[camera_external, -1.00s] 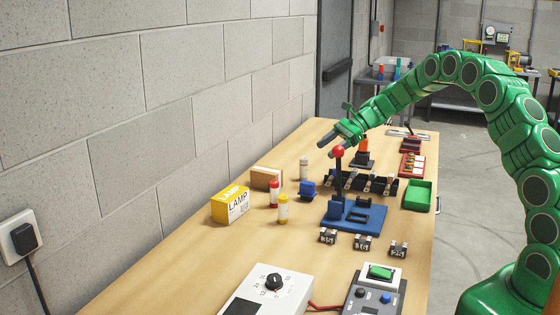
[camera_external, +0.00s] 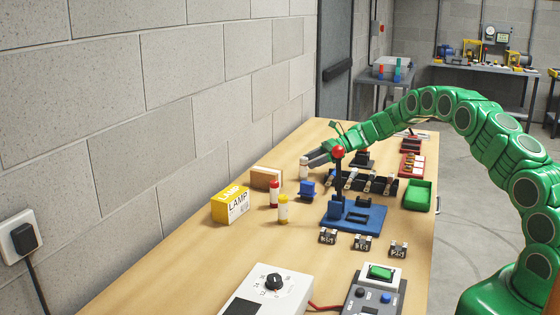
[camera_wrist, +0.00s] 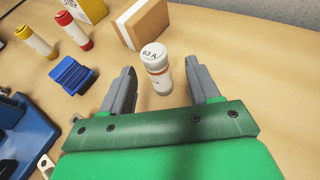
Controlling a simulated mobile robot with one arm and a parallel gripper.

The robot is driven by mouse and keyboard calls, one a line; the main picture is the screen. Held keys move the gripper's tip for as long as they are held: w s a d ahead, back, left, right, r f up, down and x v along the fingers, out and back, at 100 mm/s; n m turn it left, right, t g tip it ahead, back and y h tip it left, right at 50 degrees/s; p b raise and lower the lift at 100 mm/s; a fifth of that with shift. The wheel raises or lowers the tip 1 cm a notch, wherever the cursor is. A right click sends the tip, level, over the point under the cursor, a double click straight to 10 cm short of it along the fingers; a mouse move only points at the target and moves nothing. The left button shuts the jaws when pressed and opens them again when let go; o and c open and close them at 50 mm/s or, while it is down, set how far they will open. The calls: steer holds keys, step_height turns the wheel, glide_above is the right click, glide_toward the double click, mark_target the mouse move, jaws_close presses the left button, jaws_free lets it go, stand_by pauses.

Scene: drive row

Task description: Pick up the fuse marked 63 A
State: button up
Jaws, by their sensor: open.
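My gripper (camera_wrist: 168,77) is open, with one grey finger on each side of the fuse and a gap to each. My gripper (camera_external: 312,158) reaches low over the bench from the right in the external view.
A red-capped fuse (camera_wrist: 77,30) and a yellow-capped fuse (camera_wrist: 36,42) stand to the left. A blue block (camera_wrist: 71,75) lies nearer. A cardboard-coloured block (camera_wrist: 142,22) stands just behind the fuse. A blue lever base (camera_external: 358,216) and a green tray (camera_external: 417,196) are to the right.

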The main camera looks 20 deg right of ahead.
mark_target(304, 169)
steer(key=shift+x, duration=2.9)
steer(key=shift+s+f, duration=0.15)
